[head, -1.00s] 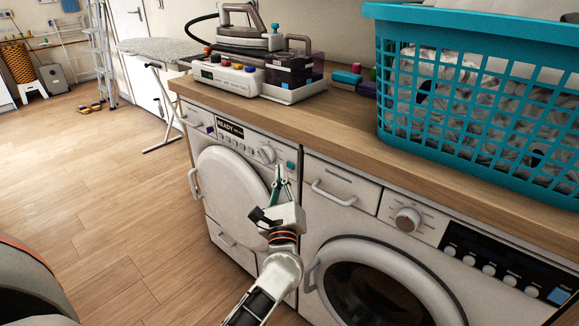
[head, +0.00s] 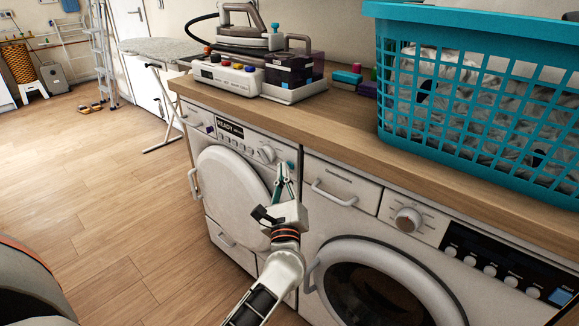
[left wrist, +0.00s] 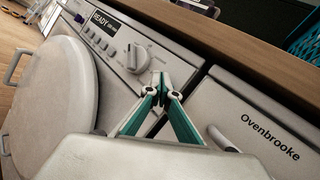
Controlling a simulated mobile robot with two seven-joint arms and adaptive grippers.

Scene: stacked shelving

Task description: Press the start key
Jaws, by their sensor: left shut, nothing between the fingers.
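The left machine (head: 228,190) is white with a round closed door and a display reading READY (head: 229,127). In the left wrist view the fingertips (left wrist: 160,78) meet just right of the dial (left wrist: 138,57) and hide the key. My right gripper is not in view.
The right machine (head: 330,225) has its own dial, several buttons and a blue key (head: 559,296). On the wooden worktop (head: 330,115) stand a teal laundry basket (head: 480,95) and a steam iron station (head: 250,75). The floor at left is open.

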